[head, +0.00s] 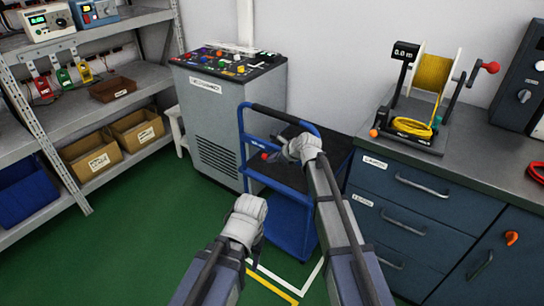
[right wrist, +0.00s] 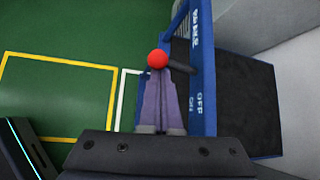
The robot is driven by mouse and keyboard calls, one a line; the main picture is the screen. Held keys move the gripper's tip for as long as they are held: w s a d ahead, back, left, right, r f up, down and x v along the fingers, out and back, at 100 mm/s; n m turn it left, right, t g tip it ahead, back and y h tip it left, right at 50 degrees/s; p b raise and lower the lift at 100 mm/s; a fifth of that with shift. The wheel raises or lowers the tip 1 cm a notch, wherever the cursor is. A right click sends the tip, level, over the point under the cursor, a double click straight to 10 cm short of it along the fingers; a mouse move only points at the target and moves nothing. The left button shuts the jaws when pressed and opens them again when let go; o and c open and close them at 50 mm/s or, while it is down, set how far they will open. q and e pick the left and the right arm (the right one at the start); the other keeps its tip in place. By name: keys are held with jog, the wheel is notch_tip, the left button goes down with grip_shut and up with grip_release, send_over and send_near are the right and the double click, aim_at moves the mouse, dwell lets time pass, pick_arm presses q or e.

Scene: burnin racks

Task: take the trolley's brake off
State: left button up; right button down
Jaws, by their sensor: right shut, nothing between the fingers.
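The blue trolley (head: 291,222) stands between the grey console and the drawer cabinet, with a black grip on its push bar. In the right wrist view its blue frame (right wrist: 203,70) carries white lettering, with "OFF" and "ON" near the fingers. The brake lever's red ball (right wrist: 157,59) sits on a dark arm that runs right to that frame; it also shows in the head view (head: 264,156). My right gripper (right wrist: 160,78) is shut and empty, its fingertips just at the ball. My left arm's wrist (head: 245,215) is left of the trolley; its fingers are hidden.
The grey console (head: 212,125) stands close behind and left of the trolley. The drawer cabinet (head: 420,215) bounds the right, with a cable reel (head: 432,75) on top. A shelf rack (head: 70,200) is at left. Green floor between rack and trolley is clear.

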jog(key=shift+r, duration=0.4)
jog(key=shift+r+p, duration=0.55)
jog(key=shift+p, duration=0.3)
jog(key=shift+w+r, duration=0.1)
jog(key=shift+w, duration=0.05)
